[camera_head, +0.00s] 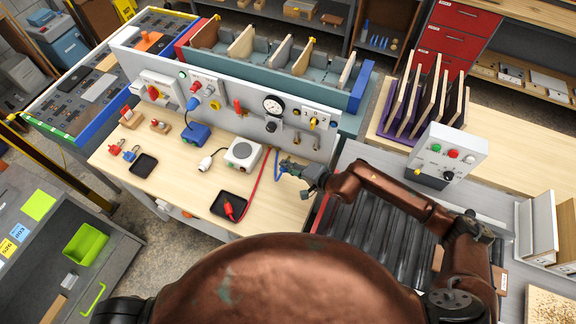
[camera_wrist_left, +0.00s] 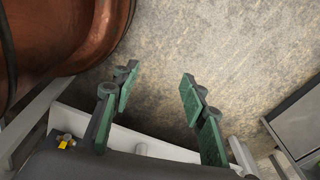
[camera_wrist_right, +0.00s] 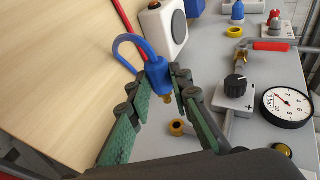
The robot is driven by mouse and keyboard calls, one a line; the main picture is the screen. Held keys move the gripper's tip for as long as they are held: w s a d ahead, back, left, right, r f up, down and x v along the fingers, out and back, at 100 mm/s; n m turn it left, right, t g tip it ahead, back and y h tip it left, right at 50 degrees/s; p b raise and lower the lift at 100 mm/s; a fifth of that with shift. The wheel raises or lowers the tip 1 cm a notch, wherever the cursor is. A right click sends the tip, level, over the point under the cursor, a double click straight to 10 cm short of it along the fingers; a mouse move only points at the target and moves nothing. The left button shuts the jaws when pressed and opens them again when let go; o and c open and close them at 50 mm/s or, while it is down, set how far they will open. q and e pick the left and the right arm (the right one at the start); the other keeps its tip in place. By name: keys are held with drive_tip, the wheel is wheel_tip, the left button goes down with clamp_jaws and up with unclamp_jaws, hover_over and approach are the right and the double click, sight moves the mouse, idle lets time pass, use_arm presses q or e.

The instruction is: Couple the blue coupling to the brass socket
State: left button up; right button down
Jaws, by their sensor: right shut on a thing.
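The blue coupling (camera_wrist_right: 157,76) has a brass tip and a looped blue hose (camera_wrist_right: 128,42). My right gripper (camera_wrist_right: 160,80) is shut on it in the right wrist view, with the tip pointing toward the panel. A brass socket (camera_wrist_right: 177,127) sits on the grey panel, below and right of the tip, with a visible gap between them. In the head view, the right gripper (camera_head: 287,167) is in front of the panel's lower right, near brass fittings (camera_head: 297,138); fingers hide most of the coupling. My left gripper (camera_wrist_left: 157,80) is open and empty above the floor.
A pressure gauge (camera_wrist_right: 288,106) and black knob (camera_wrist_right: 235,90) stick out near the socket. A red cable (camera_head: 260,175) and a white box (camera_head: 242,153) are left of the right gripper. A black tray (camera_head: 229,205) lies toward the bench's front.

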use_arm(q)
wheel_tip(320, 180, down, 7)
drive_tip(key=s+b, duration=0.2)
drive_tip(key=b, duration=0.4)
drive_tip(key=shift+s+r+b, duration=0.15)
drive_tip(key=shift+s+b, duration=0.15)
drive_tip(key=shift+s, duration=0.05)
use_arm(e)
drive_tip(key=w, duration=0.1)
drive_tip(key=w+d, duration=0.1)
drive_tip(key=w, duration=0.1)
drive_tip(key=w+d, duration=0.1)
drive_tip(key=w, duration=0.1)
use_arm(q)
drive_tip(key=shift+s, duration=0.1)
drive_tip(key=shift+s+f+b, duration=0.1)
drive_tip(key=shift+f+b, duration=0.85)
idle(1.0)
drive_tip(key=shift+g, duration=0.3)
drive_tip(key=shift+s+f+b, duration=0.25)
drive_tip(key=shift+f+b, duration=0.8)
drive_tip(key=shift+s+f+b, duration=0.2)
drive_tip(key=shift+f+b, duration=0.8)
drive_tip(key=shift+f, duration=0.05)
use_arm(e)
drive_tip(key=shift+w+d, duration=0.3)
drive_tip(key=shift+w, duration=0.45)
drive_tip(key=shift+w+d, duration=0.3)
drive_tip(key=shift+w, duration=0.4)
